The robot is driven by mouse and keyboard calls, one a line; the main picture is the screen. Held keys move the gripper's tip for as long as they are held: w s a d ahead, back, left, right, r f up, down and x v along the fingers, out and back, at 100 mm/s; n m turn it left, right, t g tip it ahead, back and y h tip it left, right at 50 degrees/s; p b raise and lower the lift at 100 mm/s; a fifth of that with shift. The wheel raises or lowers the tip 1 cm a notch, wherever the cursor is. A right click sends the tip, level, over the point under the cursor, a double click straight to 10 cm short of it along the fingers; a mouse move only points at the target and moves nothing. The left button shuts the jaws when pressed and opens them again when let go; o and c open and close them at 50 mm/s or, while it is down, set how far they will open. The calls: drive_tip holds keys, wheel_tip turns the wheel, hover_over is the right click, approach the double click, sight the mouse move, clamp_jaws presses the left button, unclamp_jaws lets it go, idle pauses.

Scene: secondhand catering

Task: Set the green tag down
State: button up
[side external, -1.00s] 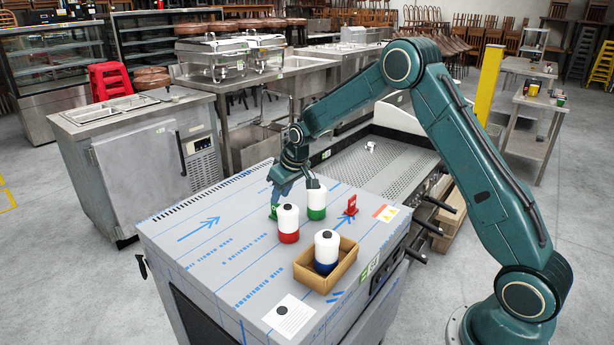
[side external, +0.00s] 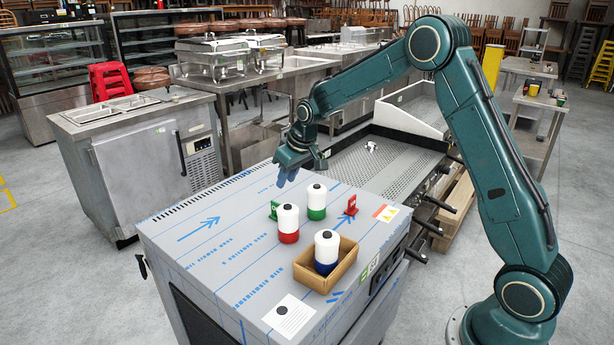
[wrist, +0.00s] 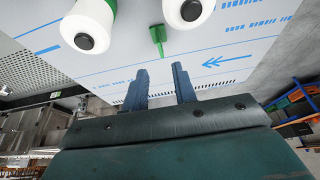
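The green tag (side external: 274,210) stands on the metal worktop (side external: 190,246), just behind and left of the bottle with the red base (side external: 288,223). In the wrist view the green tag (wrist: 157,37) shows beyond my fingertips, apart from them. My gripper (side external: 285,180) is above the worktop, higher than the tag. In the wrist view my gripper (wrist: 161,75) has its two blue fingers spread with nothing between them.
A green-based bottle (side external: 317,202) stands right of the tag. A red tag (side external: 350,206) stands farther right. A blue-based bottle (side external: 326,251) sits in a cardboard box (side external: 343,271) near the front. The worktop's left part is clear.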

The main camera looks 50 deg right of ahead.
drive_tip(key=s+a+r, duration=0.3)
drive_tip(key=s+r, duration=0.4)
drive_tip(key=s, duration=0.2)
drive_tip(key=s+a+r, duration=0.4)
drive_tip(key=s+r, duration=0.3)
drive_tip(key=s, duration=0.1)
drive_tip(key=s+a+t, duration=0.1)
drive_tip(key=s+a, duration=0.2)
drive_tip(key=s, duration=1.7)
drive_tip(key=shift+s, duration=0.25)
drive_tip(key=o, duration=0.7)
drive_tip(key=shift+o, duration=0.2)
